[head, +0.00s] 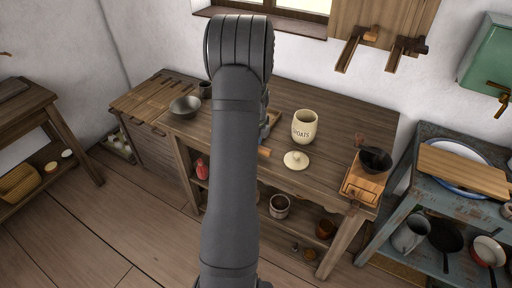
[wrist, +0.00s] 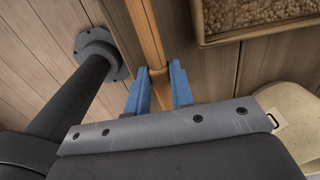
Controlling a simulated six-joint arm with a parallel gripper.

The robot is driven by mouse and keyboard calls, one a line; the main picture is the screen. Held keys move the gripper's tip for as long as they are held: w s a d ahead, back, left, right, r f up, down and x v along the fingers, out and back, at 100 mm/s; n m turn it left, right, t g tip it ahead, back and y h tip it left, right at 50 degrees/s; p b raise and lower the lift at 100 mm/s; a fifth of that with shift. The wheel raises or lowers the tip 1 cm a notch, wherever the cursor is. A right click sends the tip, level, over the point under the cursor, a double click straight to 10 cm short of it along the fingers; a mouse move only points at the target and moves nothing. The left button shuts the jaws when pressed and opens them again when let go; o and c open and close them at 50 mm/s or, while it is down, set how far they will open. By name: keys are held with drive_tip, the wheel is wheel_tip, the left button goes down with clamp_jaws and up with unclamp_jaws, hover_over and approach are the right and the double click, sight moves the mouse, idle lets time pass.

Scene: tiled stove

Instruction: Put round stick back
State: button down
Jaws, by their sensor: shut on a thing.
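The round stick (wrist: 147,35) is a thin orange-brown wooden rod in the wrist view. It runs from the top edge down between the two blue fingertips of my gripper (wrist: 159,88), which are shut on it. In the head view a short orange wooden end (head: 264,152) shows just right of my arm, over the table; it looks like part of the stick. My gripper and the rest of the stick are hidden behind my arm there.
On the wooden table (head: 330,150) stand a cream jar (head: 304,128), its lid (head: 296,160), a coffee grinder (head: 368,172) and a grey bowl (head: 185,107). The wrist view shows a grain-filled tray (wrist: 203,41) right of the stick. Wooden tools hang on the wall (head: 352,50).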

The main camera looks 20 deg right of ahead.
drive_tip(key=shift+f, duration=0.85)
drive_tip(key=c, duration=1.3)
unclamp_jaws()
drive_tip(key=shift+f, duration=0.1)
drive_tip(key=shift+o, duration=0.2)
wheel_tip(320, 180, up, 12)
drive_tip(key=shift+s+d, duration=0.1)
